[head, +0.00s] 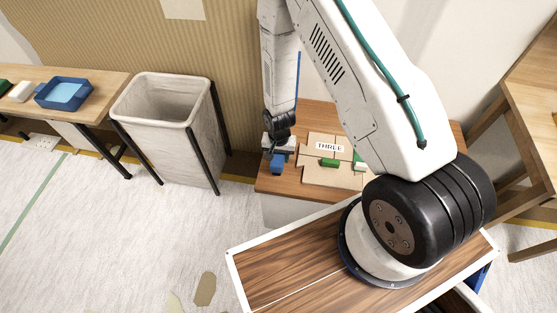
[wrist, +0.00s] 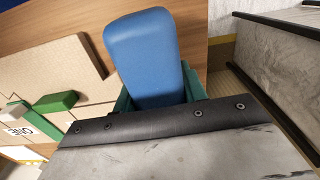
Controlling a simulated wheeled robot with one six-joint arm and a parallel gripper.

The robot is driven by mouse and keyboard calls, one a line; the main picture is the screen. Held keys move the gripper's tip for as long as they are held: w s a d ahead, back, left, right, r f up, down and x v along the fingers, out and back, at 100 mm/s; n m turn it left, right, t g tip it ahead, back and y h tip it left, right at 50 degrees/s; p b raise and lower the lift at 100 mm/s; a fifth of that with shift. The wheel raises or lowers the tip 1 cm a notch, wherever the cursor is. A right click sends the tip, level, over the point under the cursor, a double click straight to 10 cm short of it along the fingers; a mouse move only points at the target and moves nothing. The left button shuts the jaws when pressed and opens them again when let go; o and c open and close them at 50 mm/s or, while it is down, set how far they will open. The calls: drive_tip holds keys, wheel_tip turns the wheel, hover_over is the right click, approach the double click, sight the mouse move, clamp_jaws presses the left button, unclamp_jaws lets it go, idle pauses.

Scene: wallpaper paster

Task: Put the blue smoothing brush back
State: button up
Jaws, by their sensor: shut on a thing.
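The blue smoothing brush (head: 277,163) is in my gripper (head: 279,150), over the left end of a low wooden table (head: 276,185) in the head view. My gripper is shut on it. In the wrist view the blue brush (wrist: 146,58) stands out large at the top middle, with teal parts on both sides of its lower end. A grey plate with a black screwed strip hides what lies below. I cannot tell whether the brush touches the table.
A green block (head: 329,162) and a white-and-green block (head: 360,161) sit on the board. A pale bin with black legs (head: 176,130) stands left of the table. A blue tray (head: 64,93) is on a bench farther left. A wooden stand (head: 531,100) is at the right.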

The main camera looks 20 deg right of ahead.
drive_tip(key=shift+w+f, duration=0.15)
drive_tip(key=shift+f, duration=1.4)
drive_tip(key=o, duration=1)
drive_tip(key=shift+f, duration=0.15)
